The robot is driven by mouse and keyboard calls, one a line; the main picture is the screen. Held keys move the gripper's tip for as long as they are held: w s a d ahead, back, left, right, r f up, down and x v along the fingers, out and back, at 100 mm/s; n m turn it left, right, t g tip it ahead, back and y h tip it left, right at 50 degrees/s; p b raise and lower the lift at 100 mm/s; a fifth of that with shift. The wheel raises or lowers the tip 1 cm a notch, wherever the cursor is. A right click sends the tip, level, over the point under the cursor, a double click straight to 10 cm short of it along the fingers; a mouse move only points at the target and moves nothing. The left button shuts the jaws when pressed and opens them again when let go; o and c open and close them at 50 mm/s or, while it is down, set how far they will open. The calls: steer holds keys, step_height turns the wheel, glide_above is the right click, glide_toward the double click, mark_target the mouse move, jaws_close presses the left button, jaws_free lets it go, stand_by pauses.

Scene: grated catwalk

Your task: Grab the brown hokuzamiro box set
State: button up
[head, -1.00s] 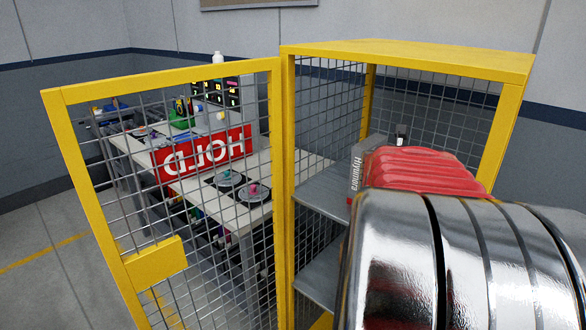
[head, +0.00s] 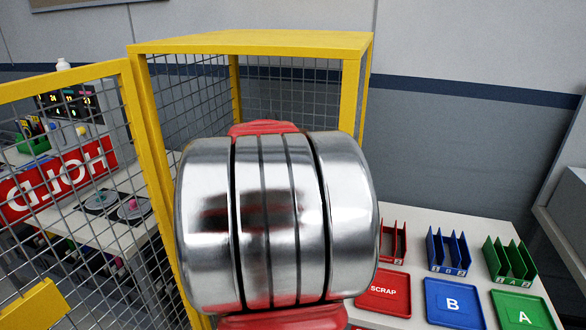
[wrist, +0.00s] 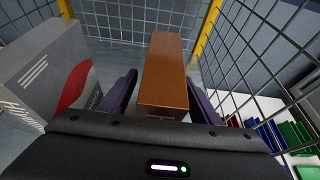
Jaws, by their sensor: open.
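The brown box (wrist: 165,75) stands in the cage in the wrist view, its plain near face and top showing. No lettering is readable on it. My gripper (wrist: 162,100) is open, with one dark finger on each side of the brown box. A small gap shows on the left; whether the right finger touches it I cannot tell. In the head view my shiny arm hides the box and the gripper.
A grey box with a red patch (wrist: 45,70) stands just left of my left finger. The yellow-framed mesh cage (head: 250,42) surrounds the shelf, its mesh close on the right. Right of it is a table with a red SCRAP tray (head: 384,292) and a blue B tray (head: 453,303).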

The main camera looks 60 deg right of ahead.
steer(key=shift+d+f, duration=0.15)
steer(key=shift+d, duration=0.25)
steer(key=c, duration=1.4)
steer(key=shift+r, duration=0.2)
steer(key=shift+c, duration=0.2)
